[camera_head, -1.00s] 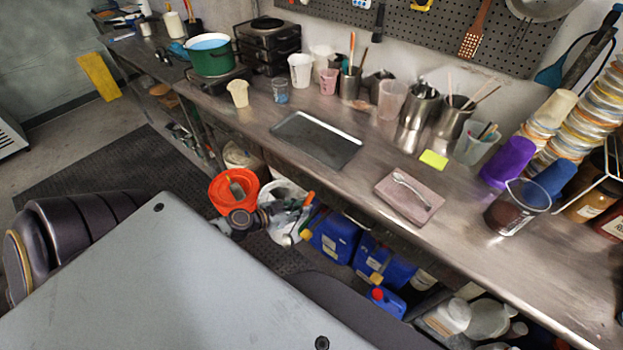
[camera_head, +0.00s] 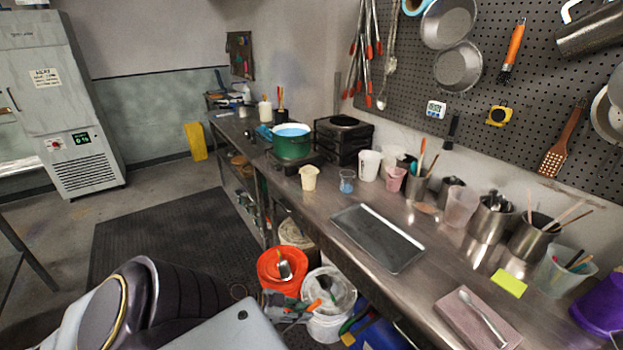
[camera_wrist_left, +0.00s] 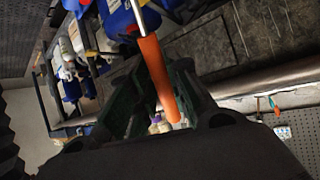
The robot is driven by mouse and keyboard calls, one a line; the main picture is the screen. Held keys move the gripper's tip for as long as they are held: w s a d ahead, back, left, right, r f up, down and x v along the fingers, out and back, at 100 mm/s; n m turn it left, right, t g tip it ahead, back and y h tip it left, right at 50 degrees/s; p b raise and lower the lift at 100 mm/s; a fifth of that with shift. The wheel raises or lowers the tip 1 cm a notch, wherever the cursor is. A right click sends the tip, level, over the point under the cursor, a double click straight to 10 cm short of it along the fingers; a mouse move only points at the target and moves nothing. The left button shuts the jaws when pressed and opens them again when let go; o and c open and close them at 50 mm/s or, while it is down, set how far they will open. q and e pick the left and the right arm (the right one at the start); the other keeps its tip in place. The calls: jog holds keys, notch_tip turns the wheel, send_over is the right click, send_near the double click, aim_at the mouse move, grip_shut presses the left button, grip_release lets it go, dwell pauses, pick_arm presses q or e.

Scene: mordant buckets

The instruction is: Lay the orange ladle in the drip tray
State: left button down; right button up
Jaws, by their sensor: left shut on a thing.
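The orange ladle's handle (camera_wrist_left: 158,78) lies between the fingers of my left gripper (camera_wrist_left: 156,92), with its metal shaft running up out of the left wrist view. In the head view my left gripper (camera_head: 284,304) is low in front of the bench, beside the buckets. An orange handle piece (camera_head: 314,306) shows just right of it; the ladle's bowl cannot be made out. The drip tray (camera_head: 378,238), a shallow grey metal tray, lies empty on the bench top, above and right of the gripper. My right gripper is out of view.
An orange bucket (camera_head: 272,283) with a grey tool in it and a white bucket (camera_head: 345,302) stand below the bench edge. A green pot (camera_head: 291,147) and cups stand behind the tray. A pinkish block (camera_head: 462,322) holding a spoon lies to its right.

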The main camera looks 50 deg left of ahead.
pick_arm(q)
jog(key=shift+w+a+r+m+g, duration=1.9)
jog(key=shift+w+r+m+g, duration=1.4)
jog(key=shift+w+r, duration=2.8)
jog(key=w+d+r+m+g+y, duration=0.2)
jog(key=w+d+r+m+y, duration=0.1)
jog(key=w+d+r+m, duration=0.2)
jog(key=shift+w+d+r+m+g, duration=0.4)
jog(key=shift+w+d+r, duration=0.75)
jog(key=shift+w, duration=1.25)
jog(key=shift+d, duration=0.1)
